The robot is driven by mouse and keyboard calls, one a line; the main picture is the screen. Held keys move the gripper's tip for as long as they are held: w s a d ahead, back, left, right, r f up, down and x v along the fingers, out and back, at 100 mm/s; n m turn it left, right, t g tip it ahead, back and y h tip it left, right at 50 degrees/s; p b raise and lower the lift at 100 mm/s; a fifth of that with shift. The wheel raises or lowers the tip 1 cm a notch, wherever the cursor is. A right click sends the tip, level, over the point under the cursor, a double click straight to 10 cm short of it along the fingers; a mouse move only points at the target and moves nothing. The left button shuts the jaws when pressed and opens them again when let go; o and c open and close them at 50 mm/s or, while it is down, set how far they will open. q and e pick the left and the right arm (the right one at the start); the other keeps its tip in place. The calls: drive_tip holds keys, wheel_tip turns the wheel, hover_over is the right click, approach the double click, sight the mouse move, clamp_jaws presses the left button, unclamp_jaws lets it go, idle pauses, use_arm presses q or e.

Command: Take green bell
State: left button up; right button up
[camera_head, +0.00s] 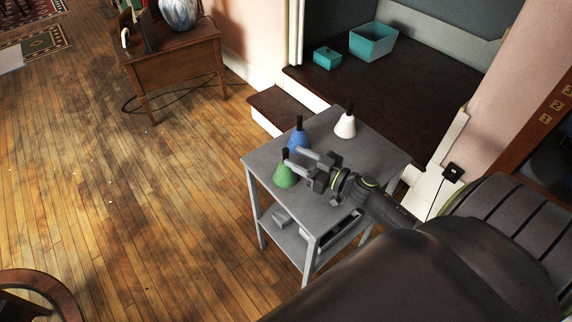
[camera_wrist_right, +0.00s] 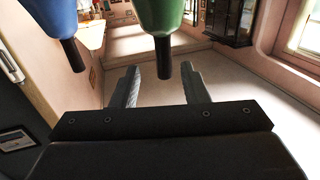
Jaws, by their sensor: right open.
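The green bell (camera_head: 284,176), with a dark upright handle, stands on the grey cart's top (camera_head: 262,162) near its left edge. My right gripper (camera_head: 294,157) is open, its fingers pointing left at the height of the handle. In the right wrist view, which is upside down, the green bell (camera_wrist_right: 160,14) shows its dark handle between the two open fingers (camera_wrist_right: 160,76). I cannot tell whether either finger touches it. My left gripper is not in view.
A blue bell (camera_head: 298,141) stands just behind the green one, and it shows at the wrist view's left (camera_wrist_right: 52,18). A white bell (camera_head: 345,126) stands farther back. Teal boxes (camera_head: 372,44) sit on the raised dark floor. A wooden desk (camera_head: 172,62) stands at left.

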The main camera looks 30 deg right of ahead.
sight(286, 153)
drive_tip(key=x, duration=0.4)
drive_tip(key=shift+a+p, duration=0.3)
drive_tip(key=shift+r, duration=0.1)
clamp_jaws()
